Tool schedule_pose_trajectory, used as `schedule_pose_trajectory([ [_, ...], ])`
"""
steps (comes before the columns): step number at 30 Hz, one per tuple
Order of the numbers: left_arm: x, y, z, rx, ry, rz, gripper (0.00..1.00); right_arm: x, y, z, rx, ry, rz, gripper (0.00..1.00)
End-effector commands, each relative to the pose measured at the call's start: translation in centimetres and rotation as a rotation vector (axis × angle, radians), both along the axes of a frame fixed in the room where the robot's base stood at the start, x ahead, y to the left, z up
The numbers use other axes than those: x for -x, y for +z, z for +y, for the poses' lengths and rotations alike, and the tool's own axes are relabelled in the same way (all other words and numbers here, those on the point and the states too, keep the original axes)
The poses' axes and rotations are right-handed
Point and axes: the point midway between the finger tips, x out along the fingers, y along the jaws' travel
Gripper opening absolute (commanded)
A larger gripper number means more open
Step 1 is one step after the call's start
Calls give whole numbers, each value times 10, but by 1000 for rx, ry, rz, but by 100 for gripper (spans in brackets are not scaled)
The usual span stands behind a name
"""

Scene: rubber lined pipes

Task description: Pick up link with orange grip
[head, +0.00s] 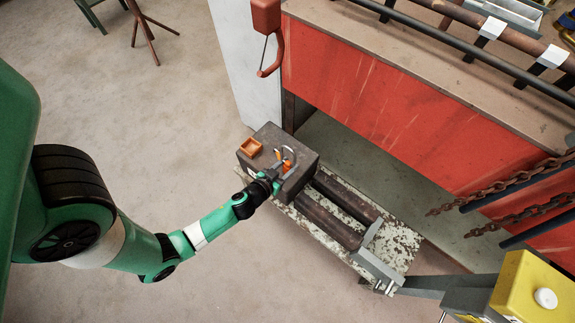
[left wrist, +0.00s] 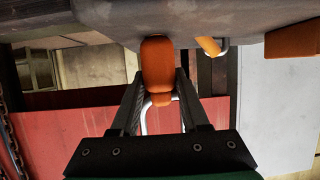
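A grey metal link (head: 290,153) with an orange grip (head: 287,166) is at the top of a dark grey block (head: 305,158). My left gripper (head: 274,180) is at the near edge of this block, right beside the link. In the left wrist view the orange grip (left wrist: 157,68) lies between the two fingers of my left gripper (left wrist: 159,76), with a finger close along each side. A bright curved bar shows just behind it. Whether the fingers press on the grip I cannot tell. My right gripper is not in view.
A small orange tray (head: 250,147) sits on the block's left corner. Pipes (head: 345,200) lie on a worn pallet (head: 400,243). A red-sided bench (head: 400,110) stands behind, and a red hook (head: 268,40) hangs above. Chains (head: 500,190) hang at right.

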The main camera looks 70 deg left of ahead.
Motion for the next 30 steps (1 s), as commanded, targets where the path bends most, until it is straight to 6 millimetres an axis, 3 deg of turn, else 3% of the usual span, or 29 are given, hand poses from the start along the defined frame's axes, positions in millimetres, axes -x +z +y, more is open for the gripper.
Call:
schedule_pose_trajectory([
  [1, 0, 0, 0, 0, 0, 0, 24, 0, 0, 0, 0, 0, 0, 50],
  [5, 0, 0, 0, 0, 0, 0, 1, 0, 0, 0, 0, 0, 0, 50],
  [19, -1, 7, 0, -1, -2, -2, 0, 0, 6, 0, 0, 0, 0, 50],
  [23, -3, 23, -2, -1, -6, -3, 0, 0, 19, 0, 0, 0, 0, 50],
  [30, 0, 76, -15, -1, -14, -3, 0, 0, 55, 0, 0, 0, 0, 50],
])
